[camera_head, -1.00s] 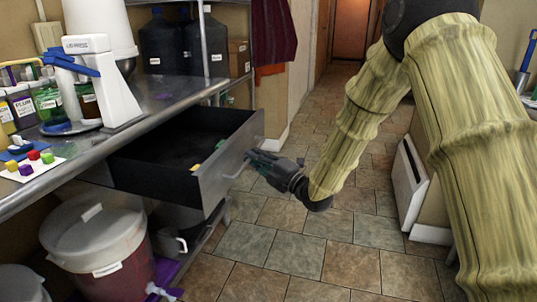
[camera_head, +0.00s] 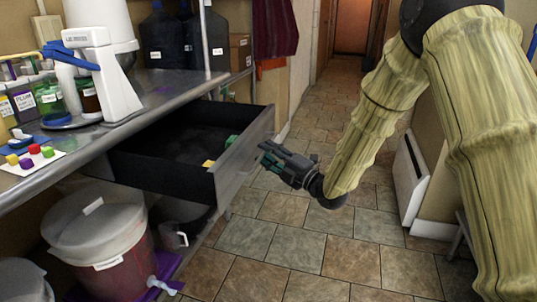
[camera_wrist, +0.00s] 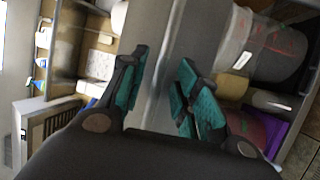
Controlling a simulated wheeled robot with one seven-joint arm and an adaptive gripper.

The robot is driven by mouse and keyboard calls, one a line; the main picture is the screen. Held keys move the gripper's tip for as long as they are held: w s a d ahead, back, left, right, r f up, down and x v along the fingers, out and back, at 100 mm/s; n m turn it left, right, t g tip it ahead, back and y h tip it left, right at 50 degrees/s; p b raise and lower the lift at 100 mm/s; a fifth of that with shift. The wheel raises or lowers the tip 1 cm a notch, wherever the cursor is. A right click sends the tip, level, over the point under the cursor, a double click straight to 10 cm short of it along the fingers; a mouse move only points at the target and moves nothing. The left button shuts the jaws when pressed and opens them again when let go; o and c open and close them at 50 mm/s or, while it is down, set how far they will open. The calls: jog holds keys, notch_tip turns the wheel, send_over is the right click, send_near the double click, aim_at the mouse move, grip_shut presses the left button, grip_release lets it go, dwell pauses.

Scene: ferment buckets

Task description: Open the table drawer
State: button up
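The table drawer (camera_head: 165,173) stands pulled out from under the metal counter, with its dark inside showing in the head view. Its grey front panel (camera_head: 243,160) faces my gripper. My gripper (camera_head: 264,153) is just right of this panel, with its fingers pointing at it. In the wrist view my gripper (camera_wrist: 163,88) has its two teal-padded fingers apart, with the grey panel (camera_wrist: 165,60) beyond the gap. I cannot make out the handle clearly or tell whether the fingers touch it. A green item (camera_head: 231,141) and a yellow item (camera_head: 208,163) lie in the drawer.
The tiled floor (camera_head: 300,240) is clear. A white panel (camera_head: 411,180) is at right.

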jog(key=v, duration=1.2)
jog(key=shift+f, duration=0.1)
jog(key=s+d+f+m+g+h, duration=0.1)
jog(key=s+f+m+h, duration=0.25)
jog(key=f, duration=0.55)
jog(key=s+d+f+m+g+h, duration=0.1)
jog(key=s+d+f+m+h, duration=0.1)
jog(key=f+m, duration=0.5)
jog(key=s+d+f+m+g+h, duration=0.1)
jog(key=s+f+m+h, duration=0.2)
jog(key=f, duration=0.9)
jog(key=s+d+f+m+g+h, duration=0.25)
jog(key=s+f+m, duration=0.25)
jog(key=s+f, duration=0.45)
jog(key=s+d+f+m+g+h, duration=0.2)
jog(key=s+f+m+g, duration=0.35)
jog(key=s, duration=0.75)
jog(key=s+d+f+m+g+h, duration=0.2)
jog(key=s+f+m+g, duration=0.15)
jog(key=s, duration=1.05)
notch_tip(320, 180, up, 29)
jog(key=p, duration=3)
jog(key=shift+w+a+t, duration=0.2)
jog(key=shift+w+t, duration=0.25)
